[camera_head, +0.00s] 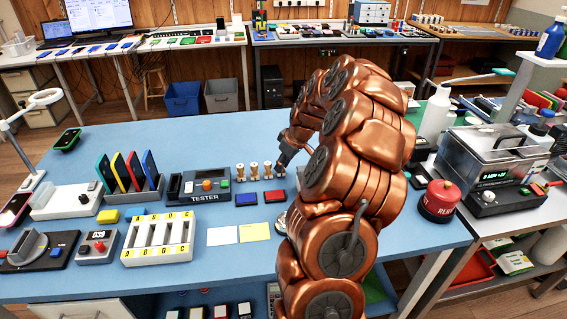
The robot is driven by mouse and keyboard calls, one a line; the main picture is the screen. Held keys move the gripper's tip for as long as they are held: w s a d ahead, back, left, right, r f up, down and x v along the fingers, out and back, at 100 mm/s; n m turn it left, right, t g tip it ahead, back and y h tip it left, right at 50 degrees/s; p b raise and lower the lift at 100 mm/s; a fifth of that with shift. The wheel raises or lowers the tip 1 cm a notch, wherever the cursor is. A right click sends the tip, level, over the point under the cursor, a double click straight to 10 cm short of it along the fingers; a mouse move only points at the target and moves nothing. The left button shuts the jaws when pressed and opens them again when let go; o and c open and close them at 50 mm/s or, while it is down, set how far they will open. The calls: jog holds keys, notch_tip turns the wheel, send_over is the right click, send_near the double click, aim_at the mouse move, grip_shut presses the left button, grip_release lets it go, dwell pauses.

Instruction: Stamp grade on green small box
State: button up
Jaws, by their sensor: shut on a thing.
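My gripper (284,158) is at the right end of a row of wooden-handled stamps (253,171) on the blue table. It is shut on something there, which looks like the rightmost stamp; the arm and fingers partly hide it. A blue ink pad (246,199) and a red ink pad (274,196) lie in front of the stamps. Several small boxes with coloured tops (220,311) show at the bottom edge, cut off by the picture. I cannot tell for sure which of them is the green small box.
A tester (208,186) and a rack of coloured phones (130,175) stand left of the stamps. A white card (222,235) and a yellow card (254,231) lie in front. A white A-B-C tray (160,237) stands front left. A red canister (440,201) stands at right. My arm hides the table's right-centre.

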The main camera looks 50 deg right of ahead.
jog(key=shift+f, duration=0.2)
jog(key=o, duration=1)
jog(key=shift+r, duration=0.1)
jog(key=v, duration=1.2)
